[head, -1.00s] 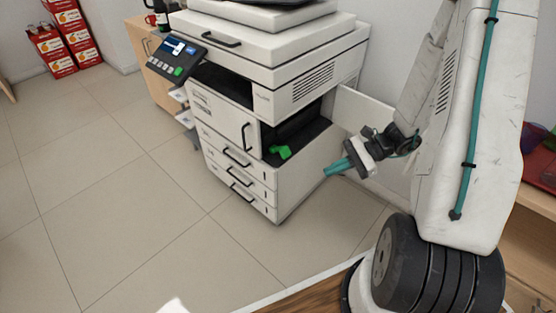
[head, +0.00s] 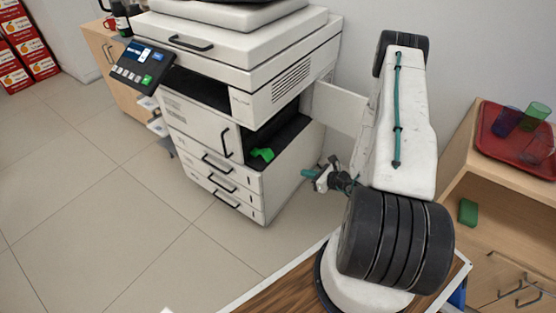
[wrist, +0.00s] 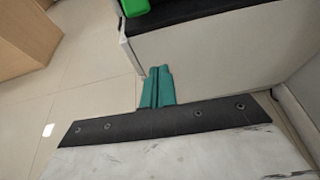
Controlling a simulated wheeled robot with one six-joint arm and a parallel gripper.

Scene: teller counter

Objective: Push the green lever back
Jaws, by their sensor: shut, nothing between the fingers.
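The green lever (head: 263,154) sits inside the dark open side bay of the white printer (head: 282,118). In the wrist view part of a green piece, likely the lever (wrist: 134,7), shows at the top edge, cut off by the frame. My gripper (head: 307,173) is to the right of the printer's side, lower than the lever and apart from it. Its teal fingers (wrist: 157,87) are together and hold nothing. The printer's open side door (head: 338,107) stands out behind my arm.
A wooden cabinet (head: 105,52) stands left of the printer. At right, a wooden shelf unit (head: 462,150) carries a red tray (head: 490,143) with cups, and a green block (head: 468,212) lies on its lower shelf. The tiled floor (head: 120,210) in front is clear.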

